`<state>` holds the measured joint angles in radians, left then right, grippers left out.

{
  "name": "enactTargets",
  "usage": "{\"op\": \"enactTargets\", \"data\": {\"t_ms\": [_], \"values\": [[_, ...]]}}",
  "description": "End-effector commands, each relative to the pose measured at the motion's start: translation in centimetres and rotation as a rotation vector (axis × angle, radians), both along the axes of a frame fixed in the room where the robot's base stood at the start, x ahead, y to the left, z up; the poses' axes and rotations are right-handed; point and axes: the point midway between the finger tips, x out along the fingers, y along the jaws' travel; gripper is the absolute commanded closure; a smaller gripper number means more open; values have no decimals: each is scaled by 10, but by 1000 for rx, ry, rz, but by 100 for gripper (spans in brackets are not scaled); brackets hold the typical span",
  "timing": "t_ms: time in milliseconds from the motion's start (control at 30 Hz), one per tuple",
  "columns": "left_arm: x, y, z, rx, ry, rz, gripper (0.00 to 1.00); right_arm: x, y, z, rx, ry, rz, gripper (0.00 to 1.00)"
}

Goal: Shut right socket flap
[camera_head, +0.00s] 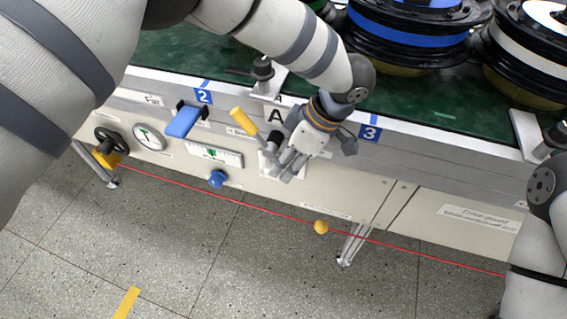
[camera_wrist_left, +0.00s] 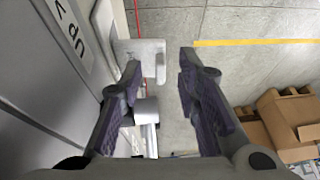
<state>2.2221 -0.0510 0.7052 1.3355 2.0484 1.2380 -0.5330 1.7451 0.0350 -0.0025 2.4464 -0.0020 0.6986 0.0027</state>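My left gripper (camera_head: 284,164) is at the front panel of the workbench, below the "A" sign and left of the "3" sign. In the left wrist view (camera_wrist_left: 158,68) its two fingers are spread apart, with nothing held between them. A light grey plate (camera_wrist_left: 150,52), which may be the socket flap, stands out from the panel close to the left fingertip. A second pale block (camera_wrist_left: 146,110) shows behind that finger. I cannot tell whether they touch. In the head view the socket area is mostly hidden by my gripper. My right gripper is out of view.
A yellow-handled lever (camera_head: 243,122) stands just left of my left gripper. A blue handle (camera_head: 183,121), blue knob (camera_head: 217,179), gauge (camera_head: 149,137) and black handwheel (camera_head: 110,141) are further left. A yellow ball (camera_head: 321,227) hangs on a red cord. Cardboard boxes (camera_wrist_left: 285,118) are on the floor.

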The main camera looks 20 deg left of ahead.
Motion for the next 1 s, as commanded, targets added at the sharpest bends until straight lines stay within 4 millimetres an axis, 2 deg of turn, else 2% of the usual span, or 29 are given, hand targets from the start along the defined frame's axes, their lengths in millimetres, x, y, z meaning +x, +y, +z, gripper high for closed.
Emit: {"op": "enactTargets", "data": {"t_ms": [167, 433, 567, 1000], "values": [[-1, 8, -18, 0, 0, 1, 70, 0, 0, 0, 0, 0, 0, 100], [-2, 9, -20, 0, -1, 1, 70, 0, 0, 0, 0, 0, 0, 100], [-1, 9, -20, 0, -1, 1, 99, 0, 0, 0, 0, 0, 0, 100], [-3, 9, -19, 0, -46, -2, 100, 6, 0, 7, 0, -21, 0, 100]]}}
